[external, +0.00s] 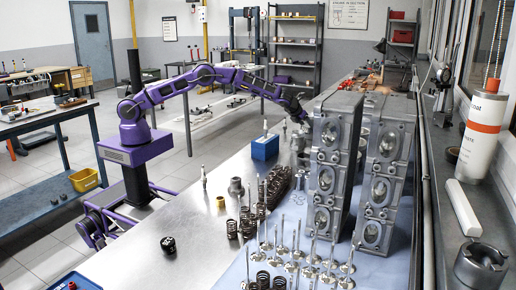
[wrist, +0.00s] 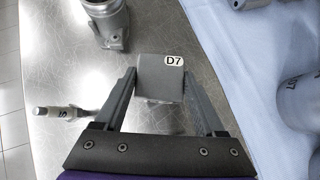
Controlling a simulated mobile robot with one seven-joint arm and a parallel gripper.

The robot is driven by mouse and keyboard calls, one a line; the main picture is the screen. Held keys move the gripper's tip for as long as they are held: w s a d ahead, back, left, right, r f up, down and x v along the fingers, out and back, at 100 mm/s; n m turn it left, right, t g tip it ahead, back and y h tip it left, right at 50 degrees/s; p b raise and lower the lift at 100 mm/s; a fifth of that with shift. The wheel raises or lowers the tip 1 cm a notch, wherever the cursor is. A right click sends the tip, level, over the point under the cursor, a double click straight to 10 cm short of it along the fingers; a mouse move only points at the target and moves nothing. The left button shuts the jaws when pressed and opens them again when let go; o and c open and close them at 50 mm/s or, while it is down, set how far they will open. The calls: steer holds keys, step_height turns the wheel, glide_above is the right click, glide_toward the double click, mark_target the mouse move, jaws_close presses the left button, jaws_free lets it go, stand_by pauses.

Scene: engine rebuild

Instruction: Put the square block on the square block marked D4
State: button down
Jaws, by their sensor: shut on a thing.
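My gripper (wrist: 158,82) is shut on a grey square block (wrist: 157,76) with a white label reading D7. One finger lies along each side of it in the wrist view. In the external view my gripper (external: 298,112) is at the end of the purple arm, beside the tall grey engine castings, and the block cannot be made out there. I cannot make out a block marked D4 in either view.
In the wrist view a metal cylindrical part (wrist: 103,22) lies beyond the block, a spark plug (wrist: 62,112) to the left and a blue cloth (wrist: 255,70) to the right. In the external view a blue box (external: 265,148), springs (external: 278,185) and engine castings (external: 333,160) stand on the bench.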

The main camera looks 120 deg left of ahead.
steer(key=shift+f, duration=0.15)
jaws_free()
steer(key=shift+r, duration=0.2)
steer(key=v, duration=1.2)
